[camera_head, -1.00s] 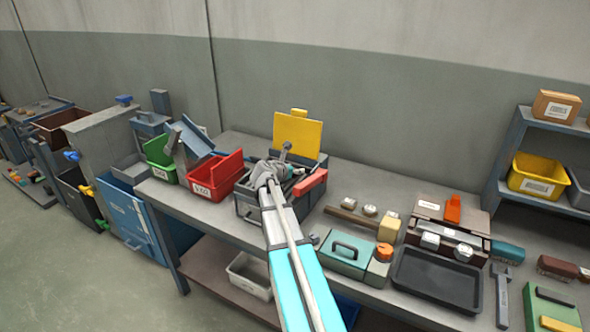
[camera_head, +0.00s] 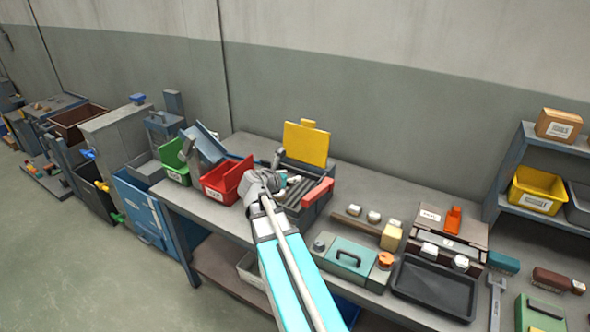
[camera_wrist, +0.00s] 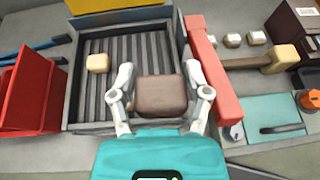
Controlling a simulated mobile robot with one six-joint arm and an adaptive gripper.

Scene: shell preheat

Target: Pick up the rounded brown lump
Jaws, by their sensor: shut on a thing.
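The rounded brown lump (camera_wrist: 162,96) is between the two fingers of my gripper (camera_wrist: 160,92) in the wrist view. Both fingertips press on its sides, so my gripper is shut on it. Behind it is the dark ribbed bed of a grey box-like unit (camera_wrist: 80,128); I cannot tell the gap between them. In the head view my gripper (camera_head: 262,182) is at the left front of this unit (camera_head: 318,206), and the lump cannot be made out there.
A small tan block (camera_wrist: 98,63) lies on the ribbed bed. A red bar (camera_wrist: 213,75) runs along the unit's right side. A red bin (camera_head: 226,180) stands to the left. A teal case (camera_head: 348,258), a mallet (camera_head: 390,237) and a black tray (camera_head: 435,286) lie to the right.

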